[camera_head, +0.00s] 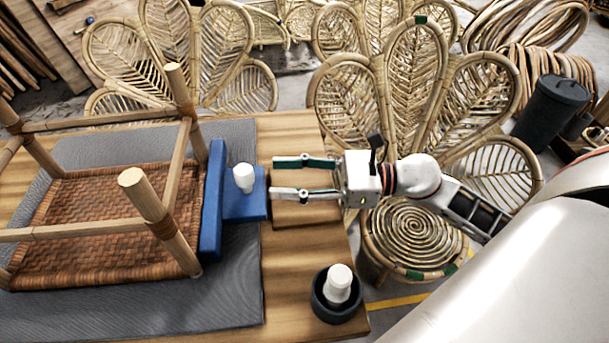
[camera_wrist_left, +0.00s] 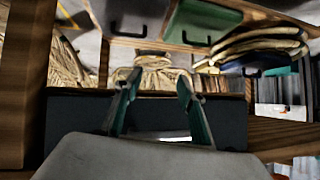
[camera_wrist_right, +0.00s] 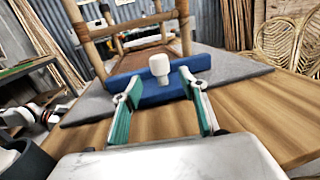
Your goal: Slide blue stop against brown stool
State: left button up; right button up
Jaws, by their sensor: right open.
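The brown stool (camera_head: 110,210) lies upturned on the grey mat, its woven seat down and wooden legs up. The blue stop (camera_head: 213,205), with a white knob (camera_head: 243,177) on its base, stands at the stool's right side. It looks close to or touching the stool's legs; exact contact cannot be told. My right gripper (camera_head: 290,178) is open and empty, just right of the stop's base. In the right wrist view the blue stop (camera_wrist_right: 130,92) and its knob lie beyond the spread fingers. My left gripper (camera_wrist_left: 160,95) shows only in its wrist view, fingers apart and empty.
The grey mat (camera_head: 180,313) covers the left of the wooden table (camera_head: 290,270). A dark round pot with a white knobbed piece (camera_head: 338,290) stands near the table's front right. Rattan chairs (camera_head: 410,90) and a dark bin (camera_head: 552,110) stand beyond the table.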

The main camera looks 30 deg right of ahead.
jog(key=shift+v, duration=1.95)
